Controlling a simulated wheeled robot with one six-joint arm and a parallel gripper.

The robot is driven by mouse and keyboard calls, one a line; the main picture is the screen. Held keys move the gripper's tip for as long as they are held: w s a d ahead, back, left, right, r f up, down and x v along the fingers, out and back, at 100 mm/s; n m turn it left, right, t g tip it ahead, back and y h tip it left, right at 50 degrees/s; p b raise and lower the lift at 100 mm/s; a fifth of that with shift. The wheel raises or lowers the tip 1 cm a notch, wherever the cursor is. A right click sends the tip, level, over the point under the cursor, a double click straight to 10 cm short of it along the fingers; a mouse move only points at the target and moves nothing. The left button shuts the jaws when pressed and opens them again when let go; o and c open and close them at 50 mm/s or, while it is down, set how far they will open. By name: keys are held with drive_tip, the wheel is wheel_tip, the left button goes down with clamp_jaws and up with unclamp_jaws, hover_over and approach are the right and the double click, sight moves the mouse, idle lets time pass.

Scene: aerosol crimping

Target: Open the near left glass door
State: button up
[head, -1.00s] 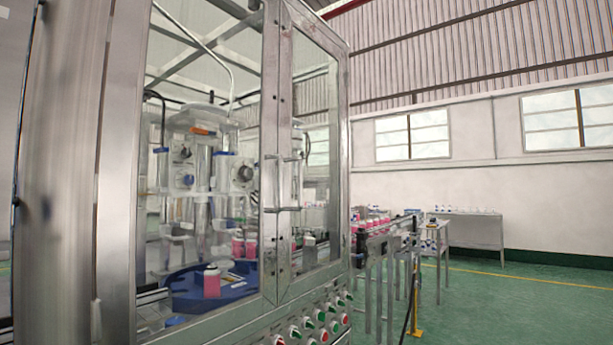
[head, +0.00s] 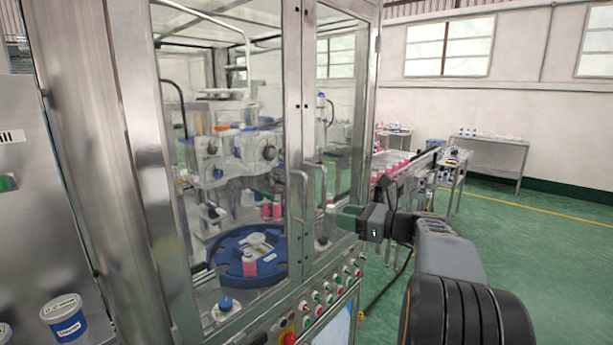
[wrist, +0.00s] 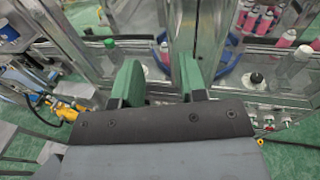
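The near left glass door (head: 225,130) is a clear pane in a steel frame on the machine cabinet. It looks closed against the right glass door (head: 340,100). Its upright metal bar handle (head: 301,215) is at the door's right edge, beside the other door's handle (head: 322,190). My gripper (head: 345,214) is in front of the right door, right of both handles. In the wrist view my gripper (wrist: 158,78) has its two green fingers apart with nothing clearly between them. The steel door frames (wrist: 182,35) lie beyond the fingers.
Below the doors is a panel of coloured buttons (head: 318,312). Inside are a blue round table (head: 225,258) and pink bottles. A conveyor (head: 405,172) runs out at the right. Labelled white tubs (head: 64,318) stand at lower left. Green floor (head: 560,245) is open at right.

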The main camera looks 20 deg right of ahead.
drive_tip(key=d+r, duration=0.1)
drive_tip(key=r, duration=0.1)
drive_tip(key=p, duration=0.4)
hover_over(306, 221)
drive_tip(key=shift+w+m+t, duration=0.35)
drive_tip(key=shift+m+t, duration=0.05)
drive_tip(key=shift+d, duration=0.1)
clamp_jaws()
